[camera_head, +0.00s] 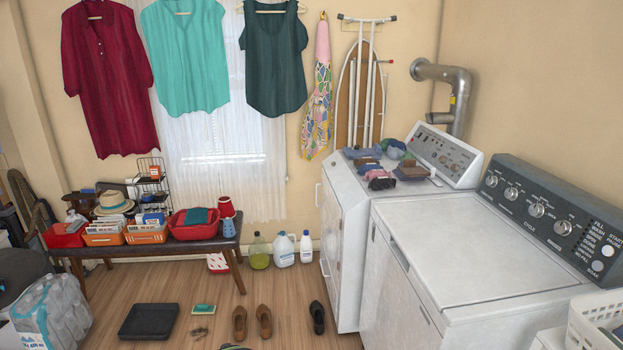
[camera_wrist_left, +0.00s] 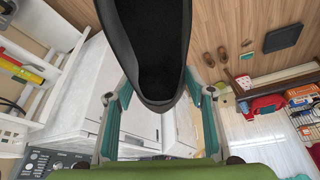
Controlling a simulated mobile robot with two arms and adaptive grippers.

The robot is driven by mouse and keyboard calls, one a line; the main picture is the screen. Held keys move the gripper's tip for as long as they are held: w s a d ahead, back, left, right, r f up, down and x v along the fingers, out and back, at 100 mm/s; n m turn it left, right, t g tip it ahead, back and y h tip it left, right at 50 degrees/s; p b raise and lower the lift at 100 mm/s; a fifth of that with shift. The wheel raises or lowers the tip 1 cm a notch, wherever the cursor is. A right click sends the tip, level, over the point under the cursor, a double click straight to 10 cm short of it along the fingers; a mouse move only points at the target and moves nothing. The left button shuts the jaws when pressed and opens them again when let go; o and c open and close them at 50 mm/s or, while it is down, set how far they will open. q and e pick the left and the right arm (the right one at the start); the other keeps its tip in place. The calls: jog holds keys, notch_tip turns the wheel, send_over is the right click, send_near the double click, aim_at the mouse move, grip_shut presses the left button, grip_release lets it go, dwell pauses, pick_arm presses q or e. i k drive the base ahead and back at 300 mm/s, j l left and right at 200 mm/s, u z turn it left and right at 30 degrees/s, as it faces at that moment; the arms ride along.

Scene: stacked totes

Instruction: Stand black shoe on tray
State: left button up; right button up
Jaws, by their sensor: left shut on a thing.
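The black tray (camera_head: 148,321) lies flat and empty on the wooden floor at lower left in the head view. It also shows in the left wrist view (camera_wrist_left: 284,36). One black shoe (camera_head: 317,317) stands on the floor at the right. Another black shoe (camera_wrist_left: 155,50) fills the top middle of the left wrist view, its opening facing the camera. My left gripper (camera_wrist_left: 152,92) is shut on this shoe near its rounded end, with teal fingers on both sides. A dark and green sliver at the head view's bottom edge is too small to identify. My right gripper is not in view.
Two brown shoes (camera_head: 252,322) and a green brush (camera_head: 203,309) lie between the tray and the standing black shoe. A bench (camera_head: 165,248) with baskets stands behind. The white washer (camera_head: 470,250) blocks the right.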

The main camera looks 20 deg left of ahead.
aim_at(154, 317)
jog(key=i+j+u, duration=0.2)
jog(key=j+u, duration=0.25)
jog(key=i+j+u, duration=0.25)
jog(key=u, duration=0.15)
jog(key=i+j+u, duration=0.2)
jog(key=u, duration=0.25)
jog(key=i+j+u, duration=0.1)
jog(key=i+u, duration=0.3)
jog(key=i+j, duration=0.1)
jog(key=i, duration=0.55)
jog(key=i+j, duration=0.1)
jog(key=i, duration=0.5)
jog(key=i+j+z, duration=0.1)
jog(key=i, duration=0.55)
jog(key=i+j+z, duration=0.25)
jog(key=i+z, duration=0.15)
jog(key=i, duration=0.15)
jog(key=i+j+z, duration=0.35)
jog(key=i+j, duration=0.1)
jog(key=i, duration=0.1)
